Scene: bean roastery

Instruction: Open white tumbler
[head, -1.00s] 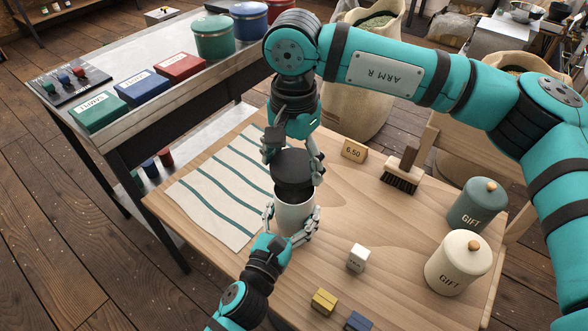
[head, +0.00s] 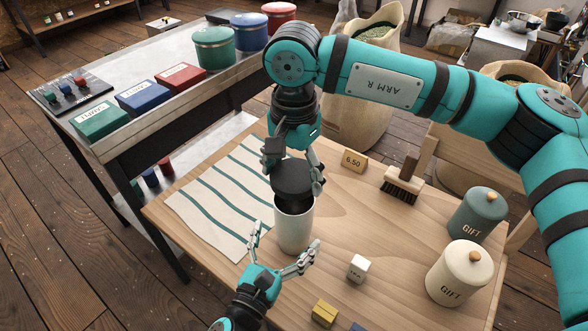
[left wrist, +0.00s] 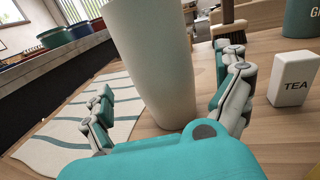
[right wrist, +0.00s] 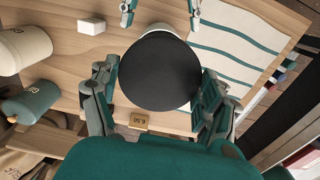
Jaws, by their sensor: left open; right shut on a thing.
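The white tumbler (head: 294,231) stands upright on the wooden table. Its pale wall fills the middle of the left wrist view (left wrist: 158,70), where its top is cut off. My right gripper (head: 295,176) is shut on the round black lid (head: 292,178), directly over the tumbler. A dark band, apparently the open mouth, shows beneath the lid; full separation is hard to tell. The lid covers most of the tumbler in the right wrist view (right wrist: 160,71). My left gripper (head: 281,247) is open, its fingers spread either side of the tumbler's lower part, apparently not touching.
A striped cloth (head: 216,200) lies left of the tumbler.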

